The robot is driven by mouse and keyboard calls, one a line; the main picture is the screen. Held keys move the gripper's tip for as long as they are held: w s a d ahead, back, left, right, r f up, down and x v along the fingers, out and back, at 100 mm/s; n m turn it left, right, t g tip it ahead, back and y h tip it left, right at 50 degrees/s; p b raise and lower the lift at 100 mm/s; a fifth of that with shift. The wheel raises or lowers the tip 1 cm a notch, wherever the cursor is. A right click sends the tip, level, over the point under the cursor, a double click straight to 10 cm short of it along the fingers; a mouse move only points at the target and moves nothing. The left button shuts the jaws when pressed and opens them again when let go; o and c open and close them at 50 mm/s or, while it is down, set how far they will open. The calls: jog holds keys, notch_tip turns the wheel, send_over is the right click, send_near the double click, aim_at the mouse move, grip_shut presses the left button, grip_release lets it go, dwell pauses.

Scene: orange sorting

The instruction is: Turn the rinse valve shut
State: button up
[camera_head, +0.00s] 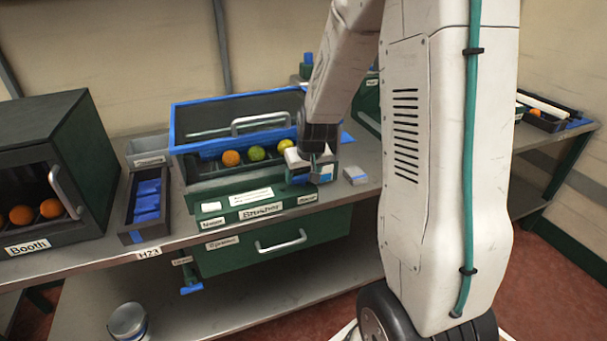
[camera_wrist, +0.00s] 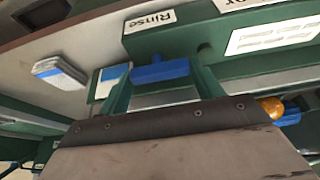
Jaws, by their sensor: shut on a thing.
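The rinse valve's blue handle (camera_wrist: 160,72) shows in the wrist view at the front of a green panel, beside a white label reading "Rinse" (camera_wrist: 150,20). My gripper (camera_wrist: 163,78) has its two green fingers on either side of this handle and is shut on it. In the head view my gripper (camera_head: 316,172) is at the right front corner of the Brusher unit (camera_head: 225,238), just above its front panel. There the gripper mostly hides the handle, and its exact turn is hard to judge.
The unit's open bin holds several fruits, including an orange (camera_head: 231,158). A grey and blue block (camera_head: 355,175) lies on the bench close to the right of my gripper. The dark Booth box (camera_head: 45,170) stands at left. A metal can (camera_head: 127,321) sits on the lower shelf.

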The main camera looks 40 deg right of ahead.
dwell(0.3)
jog(key=o, duration=1)
jog(key=v, duration=0.7)
jog(key=shift+s+a+r, duration=0.1)
jog(key=shift+s+r, duration=0.1)
jog(key=shift+r, duration=0.15)
